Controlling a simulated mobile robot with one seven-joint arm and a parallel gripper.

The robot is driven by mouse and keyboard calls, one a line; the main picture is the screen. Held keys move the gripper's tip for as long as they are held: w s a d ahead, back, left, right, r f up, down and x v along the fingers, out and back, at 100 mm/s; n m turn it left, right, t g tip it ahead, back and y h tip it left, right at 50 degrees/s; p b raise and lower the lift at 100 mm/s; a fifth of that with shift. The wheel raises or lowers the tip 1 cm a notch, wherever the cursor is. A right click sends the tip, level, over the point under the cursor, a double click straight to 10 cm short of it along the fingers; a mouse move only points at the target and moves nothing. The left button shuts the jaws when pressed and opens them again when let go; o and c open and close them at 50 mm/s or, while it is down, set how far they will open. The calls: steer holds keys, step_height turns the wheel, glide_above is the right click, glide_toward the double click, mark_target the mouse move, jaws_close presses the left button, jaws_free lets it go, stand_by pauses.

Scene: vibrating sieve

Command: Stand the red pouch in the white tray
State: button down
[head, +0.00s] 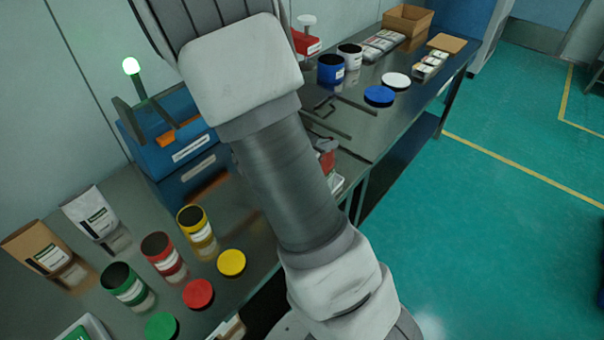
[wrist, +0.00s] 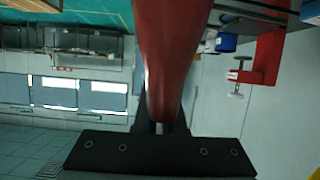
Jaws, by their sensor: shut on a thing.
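The red pouch (wrist: 165,45) fills the top middle of the wrist view, seen close and edge-on. My gripper (wrist: 160,122) is shut on it, and the pouch extends away from the dark jaws. In the head view my arm hides the gripper. A small red patch (head: 327,158) shows at the arm's right edge, over the bench; I cannot tell if it is the pouch. A white-rimmed container (head: 98,325), perhaps the white tray, is cut off at the bottom left of the head view, with something green in it.
Open green, red and yellow jars (head: 163,255) stand on the steel bench, with lids (head: 198,294) in front. A brown pouch (head: 38,247) and a white pouch (head: 92,213) stand left. A blue machine (head: 175,135) with a lit green lamp stands behind. Floor at right is clear.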

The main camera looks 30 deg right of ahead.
steer(key=w+d+f, duration=0.3)
steer(key=w+f, duration=0.7)
steer(key=w, duration=0.1)
steer(key=shift+f, duration=0.4)
steer(key=c, duration=0.9)
jaws_free()
